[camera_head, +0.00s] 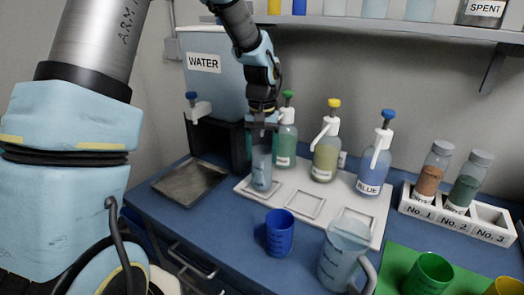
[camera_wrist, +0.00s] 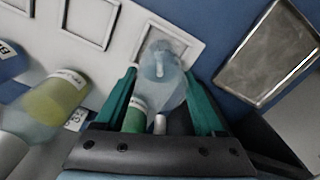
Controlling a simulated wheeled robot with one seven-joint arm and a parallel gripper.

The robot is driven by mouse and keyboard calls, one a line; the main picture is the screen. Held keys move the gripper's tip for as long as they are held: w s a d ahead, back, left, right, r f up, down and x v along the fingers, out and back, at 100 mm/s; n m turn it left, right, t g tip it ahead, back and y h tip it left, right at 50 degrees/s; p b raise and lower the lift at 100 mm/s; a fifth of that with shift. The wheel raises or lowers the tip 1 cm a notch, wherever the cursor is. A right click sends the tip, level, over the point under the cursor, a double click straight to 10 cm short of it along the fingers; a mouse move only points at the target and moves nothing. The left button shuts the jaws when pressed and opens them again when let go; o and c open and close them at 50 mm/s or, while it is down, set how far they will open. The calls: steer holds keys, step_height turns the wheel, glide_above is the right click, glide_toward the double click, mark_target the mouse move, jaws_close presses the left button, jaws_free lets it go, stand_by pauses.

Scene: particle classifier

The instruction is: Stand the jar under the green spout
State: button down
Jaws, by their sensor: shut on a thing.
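The jar (camera_head: 261,170) is clear and upright, over the left square outline of the white tray (camera_head: 304,217). I cannot tell if its base touches the tray. My gripper (camera_head: 262,142) is shut on the jar near its top; the jar (camera_wrist: 160,72) also shows between the fingers in the wrist view. The green pump bottle (camera_head: 287,145) stands just behind and right of the jar. Its spout is mostly hidden by my gripper in the head view. A green part (camera_wrist: 135,116) and a white tip show close to the jar's near side in the wrist view.
The yellow (camera_head: 326,155) and blue (camera_head: 374,165) pump bottles stand right. A blue cup (camera_head: 280,234) and clear jug (camera_head: 343,252) stand in front. The water tank (camera_head: 212,75) and metal tray (camera_head: 190,185) are left. A jar rack (camera_head: 460,219) is far right.

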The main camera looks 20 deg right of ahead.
steer(key=shift+f, duration=0.15)
steer(key=shift+f, duration=0.15)
jaws_free()
step_height(320, 180, up, 12)
steer(key=shift+r+b, duration=0.25)
steer(key=shift+b, duration=0.6)
steer(key=s+a+f+n, duration=0.1)
steer(key=s+a+f, duration=0.1)
steer(key=a, duration=0.7)
steer(key=s+a+f+n+t, duration=0.1)
steer(key=s+a+f+n, duration=0.1)
steer(key=a, duration=0.8)
steer(key=s+a+f+n, duration=0.1)
steer(key=s+a+f, duration=0.2)
steer(key=a, duration=0.6)
step_height(320, 180, down, 2)
steer(key=shift+s+a+f+n+t, duration=0.25)
steer(key=shift+s+a+n+t, duration=0.05)
steer(key=shift+a, duration=0.1)
